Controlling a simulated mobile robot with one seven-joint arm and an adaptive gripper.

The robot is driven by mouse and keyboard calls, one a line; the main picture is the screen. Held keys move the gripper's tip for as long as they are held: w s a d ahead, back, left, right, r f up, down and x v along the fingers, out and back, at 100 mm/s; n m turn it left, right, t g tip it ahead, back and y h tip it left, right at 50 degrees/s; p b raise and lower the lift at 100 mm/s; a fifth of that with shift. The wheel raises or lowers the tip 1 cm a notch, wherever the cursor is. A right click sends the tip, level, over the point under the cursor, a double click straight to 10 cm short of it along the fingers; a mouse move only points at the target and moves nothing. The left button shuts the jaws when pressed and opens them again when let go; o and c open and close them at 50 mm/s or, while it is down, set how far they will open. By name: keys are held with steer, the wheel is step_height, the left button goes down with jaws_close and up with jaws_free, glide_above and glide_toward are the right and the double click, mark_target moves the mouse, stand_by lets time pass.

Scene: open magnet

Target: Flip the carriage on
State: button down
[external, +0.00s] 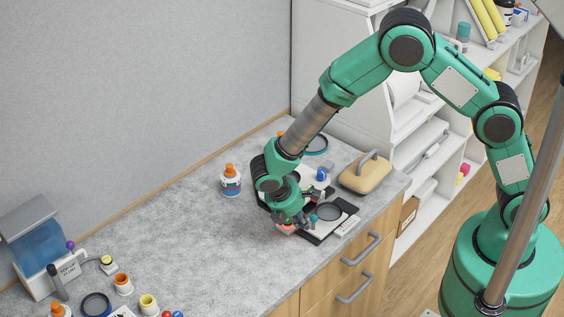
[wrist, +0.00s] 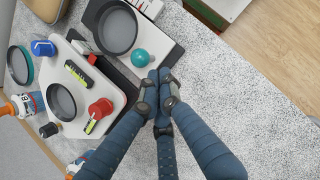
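A flat black-and-white unit with a round grey dish sits near the counter edge in the external view (external: 330,211) and at the top of the wrist view (wrist: 156,42). A teal ball knob (wrist: 140,57) is at its near end. My gripper (wrist: 158,77) has its dark blue fingertips together, just beside the ball, with no object visible between them; contact is unclear. In the external view my gripper (external: 290,222) is low over the counter and hides part of the units. No part is clearly identifiable as the carriage.
A white panel (wrist: 128,92) with a blue knob (wrist: 42,47), a red knob (wrist: 100,108) and another dish lies beside the unit. A tan case (external: 365,173) stands behind. A bottle (external: 231,181) stands left. The middle counter is clear.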

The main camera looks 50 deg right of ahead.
mark_target(316, 226)
stand_by(0.3)
steer(key=d, duration=0.6)
steer(key=shift+d+p, duration=0.2)
steer(key=shift+p, duration=0.2)
steer(key=shift+s+f, duration=0.15)
steer(key=shift+a+f, duration=0.1)
steer(key=shift+a, duration=0.6)
steer(key=a, duration=0.1)
steer(key=w+a, duration=0.1)
steer(key=a, duration=0.1)
steer(key=shift+w+a, duration=0.2)
steer(key=shift+w, duration=0.1)
steer(key=v, duration=0.9)
steer(key=shift+r, duration=0.25)
